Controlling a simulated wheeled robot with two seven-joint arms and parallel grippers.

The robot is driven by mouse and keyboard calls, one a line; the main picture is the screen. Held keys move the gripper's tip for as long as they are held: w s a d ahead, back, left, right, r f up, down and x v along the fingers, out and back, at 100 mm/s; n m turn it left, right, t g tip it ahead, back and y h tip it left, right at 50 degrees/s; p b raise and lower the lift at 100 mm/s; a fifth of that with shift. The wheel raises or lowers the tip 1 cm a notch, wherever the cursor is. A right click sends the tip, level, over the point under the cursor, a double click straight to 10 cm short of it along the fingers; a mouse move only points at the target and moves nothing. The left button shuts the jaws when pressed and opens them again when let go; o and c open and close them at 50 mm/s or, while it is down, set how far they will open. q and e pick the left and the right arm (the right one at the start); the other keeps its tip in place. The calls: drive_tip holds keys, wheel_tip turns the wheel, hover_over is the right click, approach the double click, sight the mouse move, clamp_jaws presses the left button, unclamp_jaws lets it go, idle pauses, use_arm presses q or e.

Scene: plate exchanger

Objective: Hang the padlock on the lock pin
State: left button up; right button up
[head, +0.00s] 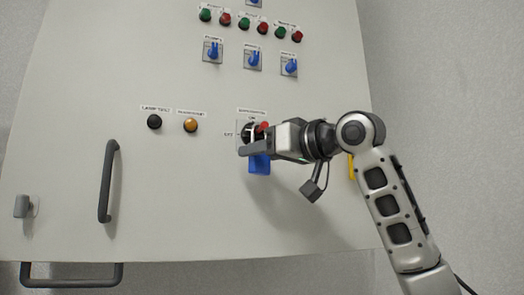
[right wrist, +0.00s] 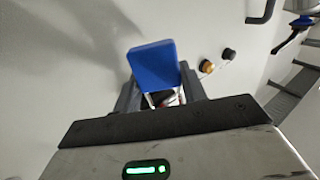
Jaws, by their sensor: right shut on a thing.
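The blue padlock (head: 259,164) shows just below the fingers of my right gripper (head: 255,141), in front of the cabinet's main switch. In the right wrist view the padlock's blue body (right wrist: 153,65) is between the fingers (right wrist: 160,95), with the pale legs of its shackle toward the gripper. My right gripper is shut on the padlock. The switch's red handle (head: 264,126) shows just above the fingers. The lock pin is hidden behind the gripper, and I cannot tell whether the shackle is around it. My left gripper is not in view.
The pale cabinet front (head: 190,205) has a black button (head: 154,122) and an amber lamp (head: 190,125) left of the switch. A dark handle (head: 108,181) stands out farther left. Blue selector switches (head: 253,59) sit above. The panel below the padlock is clear.

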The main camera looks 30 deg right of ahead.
idle(0.3)
drive_tip(key=o, duration=1.1)
